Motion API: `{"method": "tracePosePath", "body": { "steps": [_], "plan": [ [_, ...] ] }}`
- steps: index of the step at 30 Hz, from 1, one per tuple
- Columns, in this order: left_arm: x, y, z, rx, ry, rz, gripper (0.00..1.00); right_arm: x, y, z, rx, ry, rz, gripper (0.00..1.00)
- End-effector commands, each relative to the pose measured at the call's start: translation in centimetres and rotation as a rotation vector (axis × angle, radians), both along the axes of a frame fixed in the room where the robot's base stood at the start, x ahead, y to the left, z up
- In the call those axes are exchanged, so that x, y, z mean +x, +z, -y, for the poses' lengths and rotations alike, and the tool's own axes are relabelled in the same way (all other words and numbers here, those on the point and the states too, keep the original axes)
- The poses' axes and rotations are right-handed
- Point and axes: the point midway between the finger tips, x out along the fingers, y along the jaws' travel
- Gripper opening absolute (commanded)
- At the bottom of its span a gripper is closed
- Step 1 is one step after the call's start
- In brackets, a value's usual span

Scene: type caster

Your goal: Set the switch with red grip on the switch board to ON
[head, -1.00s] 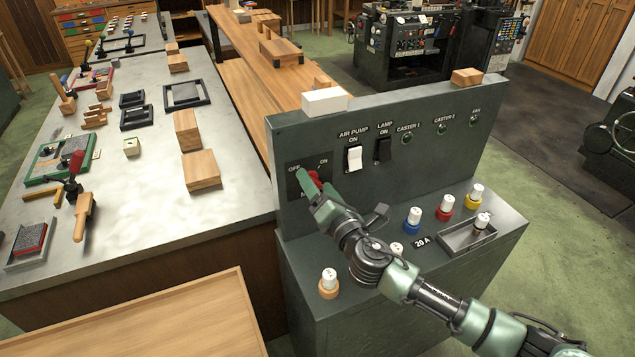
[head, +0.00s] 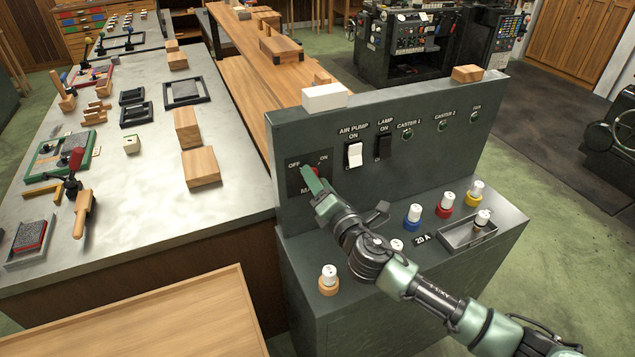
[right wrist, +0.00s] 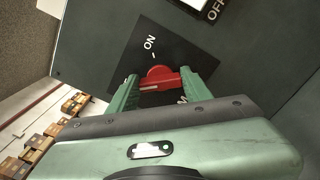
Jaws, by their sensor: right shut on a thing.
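The green-grey switch board (head: 440,155) stands upright on its cabinet at the right in the head view. Its main switch plate is dark, with OFF at left and ON at right. My right gripper (head: 309,177) is at this plate and mostly covers the red grip (head: 313,190) there. In the right wrist view, the red grip (right wrist: 160,78) sits between the two green fingers of my right gripper (right wrist: 157,82), which is shut on it. The ON label (right wrist: 150,43) shows just beyond the grip. The exact angle of the grip is hard to tell. My left gripper is not in view.
White air pump (head: 354,156) and black lamp (head: 384,147) rocker switches are right of the plate. Capped fuses (head: 413,217) and a small tray (head: 467,236) stand on the cabinet ledge. A white block (head: 324,98) and a wooden block (head: 467,75) rest on the board's top.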

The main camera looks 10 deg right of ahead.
Motion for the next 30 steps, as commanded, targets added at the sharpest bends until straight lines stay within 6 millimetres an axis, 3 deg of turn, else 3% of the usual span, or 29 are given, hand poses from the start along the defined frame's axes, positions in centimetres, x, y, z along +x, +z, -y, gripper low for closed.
{"method": "tracePosePath", "body": {
  "steps": [30],
  "plan": [
    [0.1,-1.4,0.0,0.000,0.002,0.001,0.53,0.0,-0.5,0.1,0.921,-0.002,-0.181,0.09]
  ]
}}
